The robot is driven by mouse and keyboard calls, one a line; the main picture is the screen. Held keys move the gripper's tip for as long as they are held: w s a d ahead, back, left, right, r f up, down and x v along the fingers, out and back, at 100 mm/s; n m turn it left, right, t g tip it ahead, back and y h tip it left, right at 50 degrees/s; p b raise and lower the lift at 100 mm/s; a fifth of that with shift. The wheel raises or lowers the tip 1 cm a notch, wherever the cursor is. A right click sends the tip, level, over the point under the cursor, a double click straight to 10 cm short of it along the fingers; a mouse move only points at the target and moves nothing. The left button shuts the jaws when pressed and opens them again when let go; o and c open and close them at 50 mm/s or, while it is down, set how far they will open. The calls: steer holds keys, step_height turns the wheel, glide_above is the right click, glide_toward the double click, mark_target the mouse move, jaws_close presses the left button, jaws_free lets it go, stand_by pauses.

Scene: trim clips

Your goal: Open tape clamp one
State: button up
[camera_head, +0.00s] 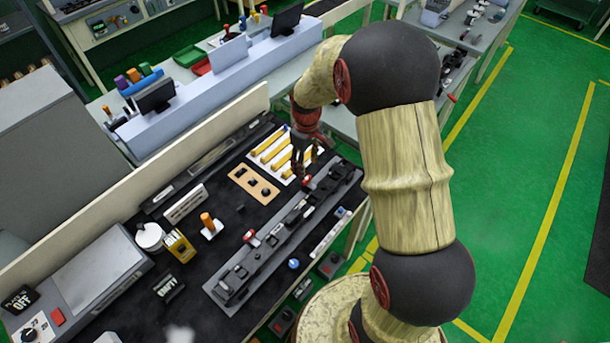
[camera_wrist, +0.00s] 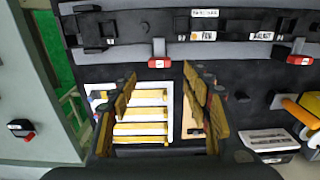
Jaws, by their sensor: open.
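A long grey fixture (camera_head: 278,243) with dark blocks lies across the black bench mat. It also shows along the top of the wrist view (camera_wrist: 230,48). Two red-tipped clamp levers stand on its near edge in the wrist view: one (camera_wrist: 158,62) ahead of my gripper, the other (camera_wrist: 298,60) at the right. In the head view they are at the upper right (camera_head: 306,181) and the middle (camera_head: 251,238). I cannot read which is clamp one. My gripper (camera_wrist: 157,76) is open and empty, its fingers apart on either side of the nearer lever's line; contact is not visible.
A white tray with yellow strips (camera_head: 283,150) lies beside the fixture, below my gripper in the wrist view. A tan board (camera_head: 253,184), an orange-handled tool (camera_head: 208,222) and a yellow box (camera_head: 180,246) stand on the mat. A low wall (camera_head: 150,175) backs the bench.

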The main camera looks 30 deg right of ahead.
mark_target(307, 178)
steer(key=shift+f, duration=3.6)
steer(key=shift+c, duration=0.4)
steer(key=c, duration=1)
